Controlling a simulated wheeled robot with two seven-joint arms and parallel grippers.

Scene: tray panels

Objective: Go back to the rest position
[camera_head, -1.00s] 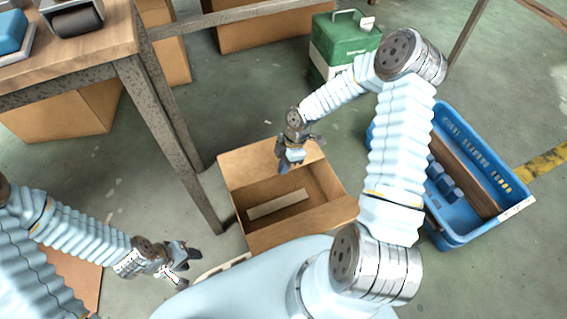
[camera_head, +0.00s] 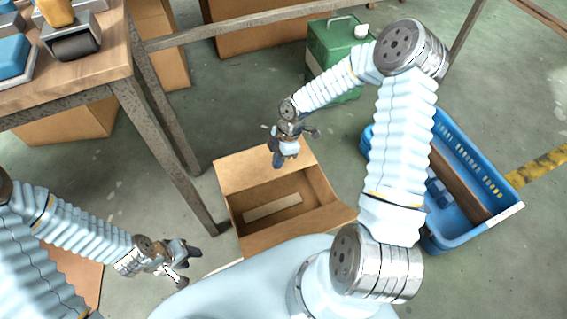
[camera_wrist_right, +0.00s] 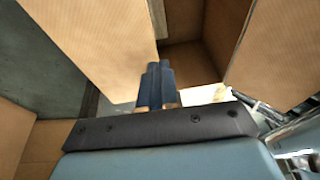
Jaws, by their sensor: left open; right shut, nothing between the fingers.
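My left gripper (camera_head: 188,264) is low at the left in the head view, open and empty, above the floor beside my base. My right gripper (camera_head: 279,162) is over the far flap of the open cardboard box (camera_head: 287,238) in the head view. In the right wrist view its two dark fingers (camera_wrist_right: 160,80) are together with nothing between them, and the box's flaps (camera_wrist_right: 95,40) lie around and beyond them. I cannot tell how far the fingers are above the flap.
A wooden table (camera_head: 100,62) with tools stands at the upper left. A blue crate (camera_head: 462,238) with blue and brown things is at the right, beside my right arm. A green case (camera_head: 338,45) stands behind the box. Open floor lies between the table and the box.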

